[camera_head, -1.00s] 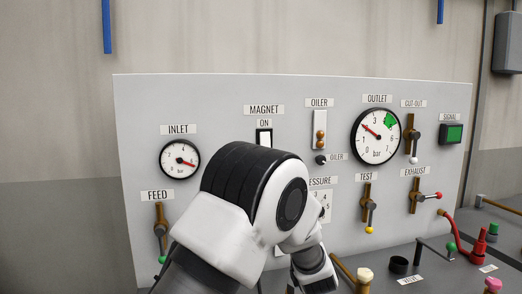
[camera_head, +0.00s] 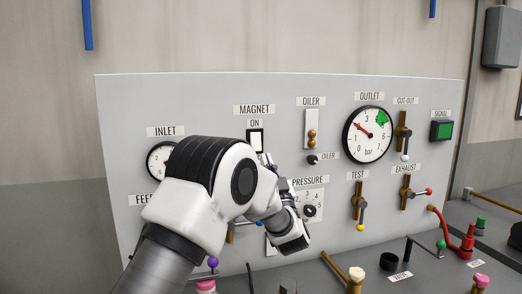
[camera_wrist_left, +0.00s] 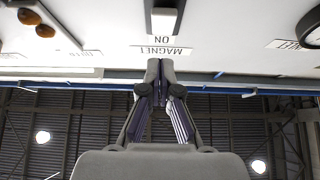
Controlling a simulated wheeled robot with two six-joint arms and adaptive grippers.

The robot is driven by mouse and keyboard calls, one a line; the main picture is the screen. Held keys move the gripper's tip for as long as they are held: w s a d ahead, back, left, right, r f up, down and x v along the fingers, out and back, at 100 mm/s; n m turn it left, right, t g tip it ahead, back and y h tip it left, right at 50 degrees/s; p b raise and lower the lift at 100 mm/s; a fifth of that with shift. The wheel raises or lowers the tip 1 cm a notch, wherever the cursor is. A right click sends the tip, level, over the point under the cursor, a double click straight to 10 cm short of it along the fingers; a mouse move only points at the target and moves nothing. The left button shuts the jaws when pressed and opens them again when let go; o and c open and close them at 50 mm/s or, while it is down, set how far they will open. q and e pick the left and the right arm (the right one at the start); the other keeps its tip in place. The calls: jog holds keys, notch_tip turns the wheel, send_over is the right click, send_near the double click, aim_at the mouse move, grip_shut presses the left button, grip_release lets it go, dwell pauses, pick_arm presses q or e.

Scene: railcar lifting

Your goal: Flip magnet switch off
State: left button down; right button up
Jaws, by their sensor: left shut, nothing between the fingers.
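The magnet switch (camera_head: 256,140) is a white rocker in a black frame, under the MAGNET and ON labels on the grey panel. Its lower part is hidden behind my left arm in the head view. The switch also shows upside down at the top of the left wrist view (camera_wrist_left: 165,20). My left gripper (camera_wrist_left: 160,66) is shut and empty, its dark fingertips together close to the MAGNET label in that view. In the head view the gripper is mostly hidden behind my wrist, just below and right of the switch. Contact with the switch cannot be told. My right gripper is not in view.
Brown-handled levers (camera_head: 358,205) and a desk with knobs lie lower right.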

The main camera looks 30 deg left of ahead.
pick_arm(q)
jog(key=w+a+p, duration=0.2)
jog(key=w+a, duration=0.1)
jog(key=a, duration=0.1)
jog(key=shift+w+a, duration=0.1)
jog(key=shift+w, duration=0.25)
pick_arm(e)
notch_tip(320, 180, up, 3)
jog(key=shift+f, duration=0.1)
